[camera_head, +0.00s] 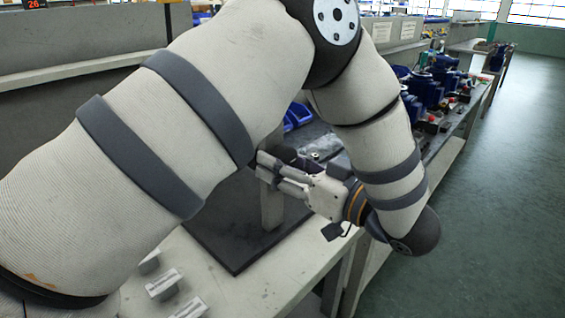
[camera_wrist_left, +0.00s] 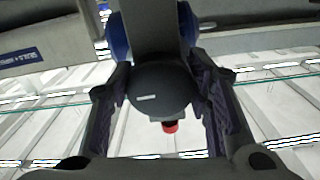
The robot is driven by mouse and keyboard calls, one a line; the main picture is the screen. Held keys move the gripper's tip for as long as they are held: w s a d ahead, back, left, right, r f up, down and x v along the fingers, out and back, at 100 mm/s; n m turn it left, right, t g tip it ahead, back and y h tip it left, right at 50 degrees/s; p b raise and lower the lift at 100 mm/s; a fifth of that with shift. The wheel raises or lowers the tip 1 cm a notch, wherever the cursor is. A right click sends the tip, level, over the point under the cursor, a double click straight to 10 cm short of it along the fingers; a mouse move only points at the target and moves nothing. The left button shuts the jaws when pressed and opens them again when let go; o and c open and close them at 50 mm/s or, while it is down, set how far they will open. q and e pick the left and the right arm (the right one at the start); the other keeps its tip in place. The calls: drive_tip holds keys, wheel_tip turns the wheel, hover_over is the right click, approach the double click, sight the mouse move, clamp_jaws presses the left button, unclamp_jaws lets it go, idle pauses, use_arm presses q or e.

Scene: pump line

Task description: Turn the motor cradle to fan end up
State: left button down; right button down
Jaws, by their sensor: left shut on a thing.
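My left gripper (camera_head: 268,168) reaches in from the right behind my bent left arm. Its fingers are shut on a dark part, which I take to be the motor cradle (camera_head: 283,153). In the left wrist view, the two fingers (camera_wrist_left: 163,105) flank a dark rounded part (camera_wrist_left: 160,90) with a small pale label. A grey bar rises above it, with blue surfaces (camera_wrist_left: 118,38) on both sides, and a small red piece (camera_wrist_left: 170,127) shows below. A grey post (camera_head: 272,207) stands on a dark base plate (camera_head: 235,258) under the gripper. My arm hides most of the cradle. My right gripper is out of view.
Small light-grey blocks (camera_head: 163,285) sit on the pale bench (camera_head: 265,290) near its front. Blue bins (camera_head: 298,116) are behind my arm. A row of blue pumps (camera_head: 428,88) stands on benches further back. Open green floor (camera_head: 490,210) lies on the right.

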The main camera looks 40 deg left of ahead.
use_arm(q)
drive_tip(key=shift+s+r+n+p, duration=0.1)
drive_tip(key=shift+r+n+p, duration=0.3)
drive_tip(key=shift+n, duration=0.3)
drive_tip(key=shift+f+n, duration=0.35)
drive_tip(key=shift+n, duration=0.15)
drive_tip(key=c, duration=0.8)
unclamp_jaws()
drive_tip(key=shift+a, duration=0.1)
drive_tip(key=d, duration=0.7)
drive_tip(key=shift+s+d, duration=0.2)
drive_tip(key=shift+d, duration=0.1)
